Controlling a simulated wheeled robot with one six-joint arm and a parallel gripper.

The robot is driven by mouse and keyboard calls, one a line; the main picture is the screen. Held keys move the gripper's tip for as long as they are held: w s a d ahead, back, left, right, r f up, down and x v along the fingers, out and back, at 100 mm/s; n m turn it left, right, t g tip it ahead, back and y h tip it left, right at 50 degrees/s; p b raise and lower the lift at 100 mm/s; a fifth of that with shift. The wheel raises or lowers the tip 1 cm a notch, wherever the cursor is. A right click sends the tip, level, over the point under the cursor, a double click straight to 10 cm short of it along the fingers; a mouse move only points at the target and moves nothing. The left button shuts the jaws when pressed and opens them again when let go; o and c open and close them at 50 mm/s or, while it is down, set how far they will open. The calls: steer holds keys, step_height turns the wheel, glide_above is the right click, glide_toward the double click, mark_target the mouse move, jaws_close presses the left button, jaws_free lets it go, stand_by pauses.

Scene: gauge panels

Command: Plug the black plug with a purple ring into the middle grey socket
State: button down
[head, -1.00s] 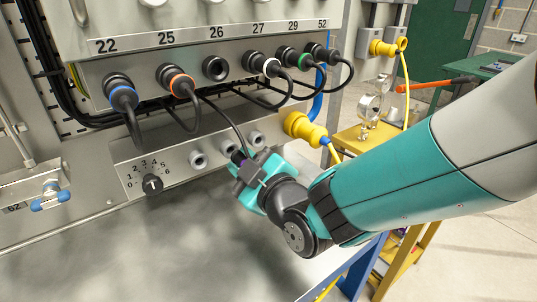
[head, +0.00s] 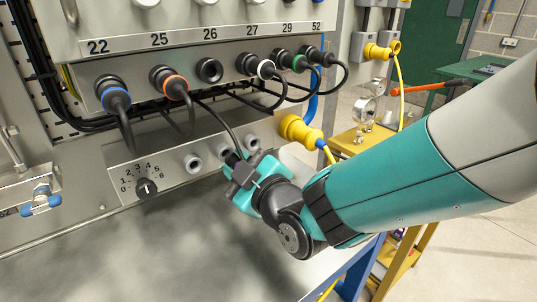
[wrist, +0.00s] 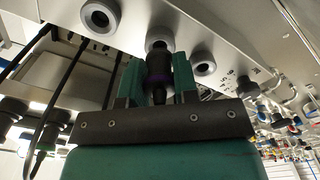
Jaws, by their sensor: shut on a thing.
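The black plug with a purple ring (wrist: 158,72) is between the fingers of my gripper (wrist: 157,88), which is shut on it. In the head view the plug (head: 232,158) is mostly hidden by my gripper (head: 236,166). The middle grey socket (wrist: 161,38) is straight ahead of the plug in the wrist view. The plug's front end overlaps the socket's rim there. I cannot tell whether it is inside the socket or just in front. The plug's black cable runs up to the panel above.
Grey sockets flank the middle one, left (head: 193,163) and right (head: 253,142). A rotary knob (head: 146,188) is further left, a yellow connector (head: 300,130) to the right. Above is a row of black plugs with cables, with one bare port (head: 209,70). A metal worktop (head: 150,250) lies below.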

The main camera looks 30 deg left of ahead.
steer(key=shift+w+a+b, duration=0.3)
steer(key=shift+a+b, duration=0.05)
steer(key=shift+a, duration=0.25)
stand_by(0.8)
steer(key=c, duration=0.8)
jaws_free()
steer(key=shift+d, duration=0.1)
steer(key=s+d+r+m+g+h, duration=0.1)
steer(key=s+d+m+h, duration=0.3)
steer(key=d, duration=0.9)
steer(key=s+d+r+m+g+h+p, duration=0.1)
steer(key=s+d+m+g+h, duration=0.3)
steer(key=d, duration=1)
steer(key=s+d+r+m+g+h, duration=0.1)
steer(key=s+d+m+g+h, duration=0.2)
steer(key=d, duration=1)
steer(key=shift+s+d+r+m+h, duration=0.15)
steer(key=shift+s+m+h, duration=0.05)
steer(key=shift+s+m, duration=0.55)
steer(key=shift+s+d+r+m+h, duration=0.1)
steer(key=shift+s+m+h, duration=0.1)
steer(key=shift+s+m, duration=0.5)
